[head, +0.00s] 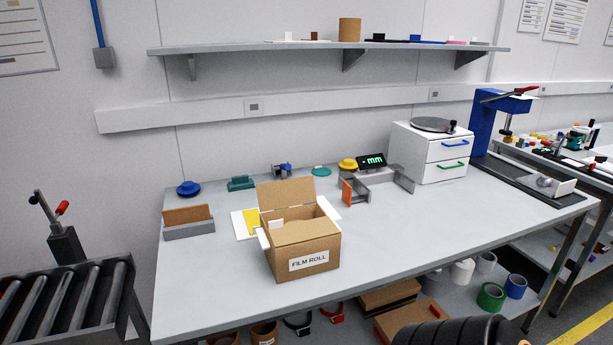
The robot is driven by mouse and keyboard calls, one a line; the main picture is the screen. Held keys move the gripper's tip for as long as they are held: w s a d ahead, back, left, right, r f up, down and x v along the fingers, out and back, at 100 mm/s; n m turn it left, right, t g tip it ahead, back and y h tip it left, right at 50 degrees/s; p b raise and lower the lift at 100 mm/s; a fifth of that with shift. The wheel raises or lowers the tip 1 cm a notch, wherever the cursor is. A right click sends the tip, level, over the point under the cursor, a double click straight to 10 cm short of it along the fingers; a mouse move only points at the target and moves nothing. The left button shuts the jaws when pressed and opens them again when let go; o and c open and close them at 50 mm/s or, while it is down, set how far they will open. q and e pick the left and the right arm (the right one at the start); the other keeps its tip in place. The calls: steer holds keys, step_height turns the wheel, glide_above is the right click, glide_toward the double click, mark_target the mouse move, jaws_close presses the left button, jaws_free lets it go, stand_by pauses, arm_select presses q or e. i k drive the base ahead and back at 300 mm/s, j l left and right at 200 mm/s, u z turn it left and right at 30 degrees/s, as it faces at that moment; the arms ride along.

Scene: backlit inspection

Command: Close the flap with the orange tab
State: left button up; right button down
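A cardboard box (305,262) with a "FILM ROLL" label stands on the grey workbench (420,225). Its back flap (287,193) stands up, leaning slightly back. A brown panel (303,232) lies roughly level over the front part of the top. A white piece (275,224) shows at the opening, and white edges show at the left (263,239) and right (328,208) sides. I cannot make out an orange tab on any flap. The box's inside is mostly hidden. Neither of my grippers is in view.
Behind the box lie a yellow and white sheet (250,222) and an orange-faced grey bracket (348,193). A grey holder with a brown board (188,222) stands left. A white drawer unit (430,152) stands back right. The bench right of the box is clear.

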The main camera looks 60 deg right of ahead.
mark_target(286, 193)
steer(key=k+l+u, duration=0.3)
steer(key=k+l, duration=0.95)
